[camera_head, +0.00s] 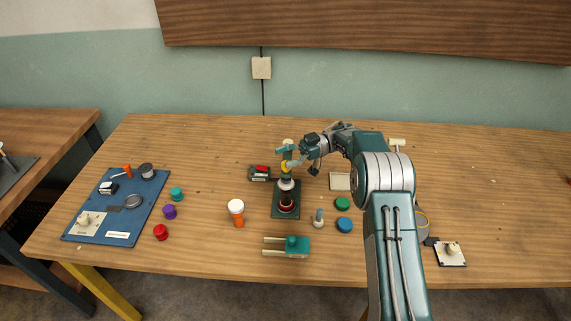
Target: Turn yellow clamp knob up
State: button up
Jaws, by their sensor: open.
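A small yellow knob (284,167) shows near the top of an upright dark and silver device (287,190) at the middle of the table. The device stands on a dark green base plate (276,211). My gripper (285,157) comes in from the right at the device's top, with its fingers apart and empty. One teal finger lies above the knob and the other end of the gripper is close beside it. I cannot tell whether a finger touches the knob. The knob's exact angle is too small to tell.
A black and red device (260,173) lies left of the stand. An orange bottle with a white cap (237,211) and a teal clamp-like block (288,246) are in front. Green (343,203) and blue (345,225) discs lie right. A blue mat (150,203) holds small parts.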

notch_tip(320, 180, up, 7)
jog(key=shift+a+f, duration=0.1)
jog(key=shift+t, duration=0.3)
jog(key=shift+d+f+m+t+y, duration=0.1)
jog(key=shift+d+m+t+y, duration=0.1)
jog(key=shift+m+t+y, duration=0.85)
jog(key=shift+d+f+m+t+y, duration=0.2)
jog(key=shift+m+t+y, duration=0.25)
jog(key=shift+t+y, duration=0.4)
jog(key=t, duration=0.1)
jog(key=m+t, duration=0.1)
jog(key=shift+s+d+f+t+y, duration=0.1)
jog(key=shift+d+f+t+y, duration=0.15)
jog(key=shift+t+y, duration=0.05)
jog(key=s+d+f+m+t+h, duration=0.7)
jog(key=f+m+t, duration=0.3)
jog(key=t, duration=0.4)
jog(key=shift+m, duration=0.3)
jog(key=x, duration=0.3)
jog(key=r+x, duration=0.1)
jog(key=x, duration=0.7)
jog(key=shift+s+r, duration=0.15)
